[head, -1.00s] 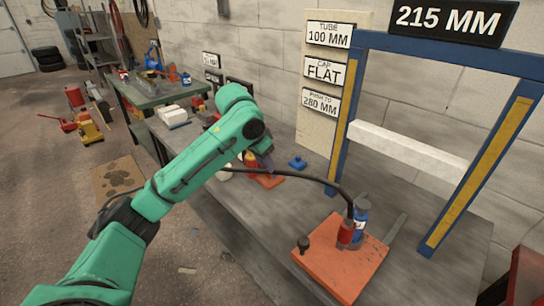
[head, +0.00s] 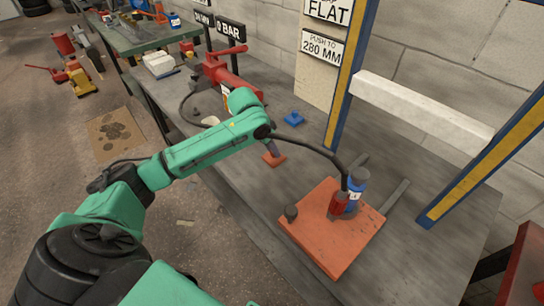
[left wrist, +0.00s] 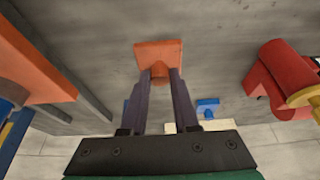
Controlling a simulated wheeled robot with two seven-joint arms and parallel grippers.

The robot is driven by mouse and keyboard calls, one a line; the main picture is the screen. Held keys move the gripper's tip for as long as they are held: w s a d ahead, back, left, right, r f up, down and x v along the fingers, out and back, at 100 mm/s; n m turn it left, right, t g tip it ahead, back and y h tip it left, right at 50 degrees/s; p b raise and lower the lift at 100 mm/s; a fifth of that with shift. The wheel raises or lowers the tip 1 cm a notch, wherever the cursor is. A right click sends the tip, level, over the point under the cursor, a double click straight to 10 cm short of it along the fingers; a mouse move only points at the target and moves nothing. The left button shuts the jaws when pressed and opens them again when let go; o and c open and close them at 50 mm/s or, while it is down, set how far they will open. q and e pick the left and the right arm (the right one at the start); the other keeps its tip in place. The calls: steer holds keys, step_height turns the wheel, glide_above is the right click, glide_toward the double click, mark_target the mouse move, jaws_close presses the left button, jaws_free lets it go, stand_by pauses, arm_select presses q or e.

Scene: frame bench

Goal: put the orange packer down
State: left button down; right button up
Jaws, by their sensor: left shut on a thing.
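The orange packer (left wrist: 158,50) is a small square orange block with a short stem, held at the fingertips of my left gripper (left wrist: 161,78) in the left wrist view. The jaws are shut on the stem and the block lies beyond the tips. In the head view the packer (head: 273,159) shows below my left gripper (head: 270,146), over the grey bench (head: 240,190), left of the large orange plate. I cannot tell whether it touches the bench. My right gripper is not in view.
The large orange plate (head: 312,245) carries a red and blue cylinder (head: 355,190) with a black hose. A blue piece (head: 293,118) and a red pump (head: 222,75) stand behind. A blue frame with a white beam (head: 420,110) rises at right. Bare bench surrounds the packer.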

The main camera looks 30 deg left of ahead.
mark_target(271, 156)
arm_select(q)
step_height(271, 156, down, 4)
steer(key=shift+r, duration=0.25)
steer(key=c, duration=0.7)
jaws_free()
steer(key=shift+s, duration=0.1)
steer(key=shift+o, duration=0.2)
steer(key=v, duration=1.2)
steer(key=shift+p, duration=0.45)
steer(key=shift+r, duration=0.1)
